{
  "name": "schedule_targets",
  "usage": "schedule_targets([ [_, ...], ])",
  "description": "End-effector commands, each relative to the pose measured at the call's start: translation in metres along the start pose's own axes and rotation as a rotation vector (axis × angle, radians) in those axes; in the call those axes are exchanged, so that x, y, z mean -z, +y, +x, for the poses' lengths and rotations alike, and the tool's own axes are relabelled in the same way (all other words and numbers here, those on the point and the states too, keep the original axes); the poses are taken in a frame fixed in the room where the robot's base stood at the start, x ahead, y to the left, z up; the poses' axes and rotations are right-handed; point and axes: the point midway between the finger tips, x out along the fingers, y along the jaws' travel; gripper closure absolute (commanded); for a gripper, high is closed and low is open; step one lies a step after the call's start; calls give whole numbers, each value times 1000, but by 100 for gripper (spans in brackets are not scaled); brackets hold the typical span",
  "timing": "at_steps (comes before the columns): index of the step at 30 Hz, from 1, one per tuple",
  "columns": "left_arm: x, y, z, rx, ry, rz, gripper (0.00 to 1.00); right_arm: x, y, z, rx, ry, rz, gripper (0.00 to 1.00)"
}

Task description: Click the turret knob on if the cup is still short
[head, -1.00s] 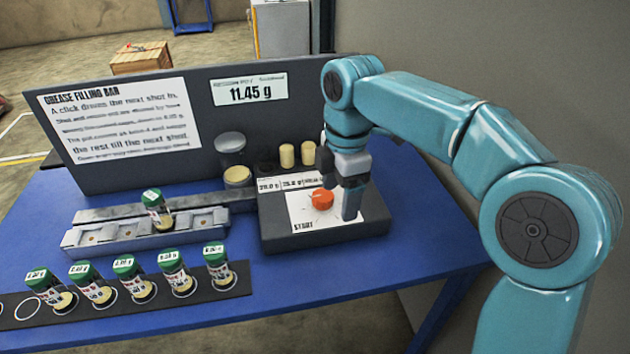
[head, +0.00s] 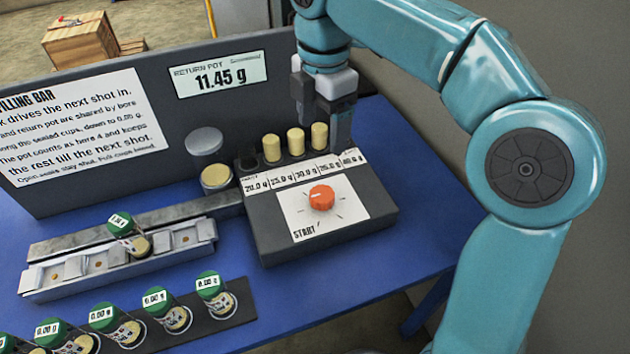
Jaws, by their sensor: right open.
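The orange turret knob (head: 321,197) sits on a white dial plate on the dark grey box (head: 272,228), with START printed at the plate's lower left. My right gripper (head: 322,118) is open and empty, behind the knob at the box's back right, by a row of pale yellow plugs (head: 295,141). It is clear of the knob. One green-capped cup (head: 131,236) stands tilted in the grey rail (head: 72,272); its label is too small to read surely. The display (head: 220,78) reads RETURN POT 11.45 g. My left gripper is not in view.
Several green-capped cups (head: 168,311) stand in a dark rack (head: 240,300) at the front left; labels I can read show 0.00 g. A round pot (head: 216,178) with a raised grey lid stands left of the box. The blue table (head: 400,160) is bare at the right.

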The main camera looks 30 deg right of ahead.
Motion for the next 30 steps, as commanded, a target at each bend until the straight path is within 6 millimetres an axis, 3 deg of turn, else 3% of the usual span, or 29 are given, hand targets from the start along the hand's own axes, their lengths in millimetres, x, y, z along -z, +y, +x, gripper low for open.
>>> schedule_targets([
  [5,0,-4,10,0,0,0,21,0,-6,24,3,-1,-2,21],
  [15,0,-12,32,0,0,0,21,1,-8,105,4,0,0,21],
  [21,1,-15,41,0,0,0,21,2,-7,143,3,0,-1,21],
  [30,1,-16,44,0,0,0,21,2,-4,162,0,0,0,21],
])
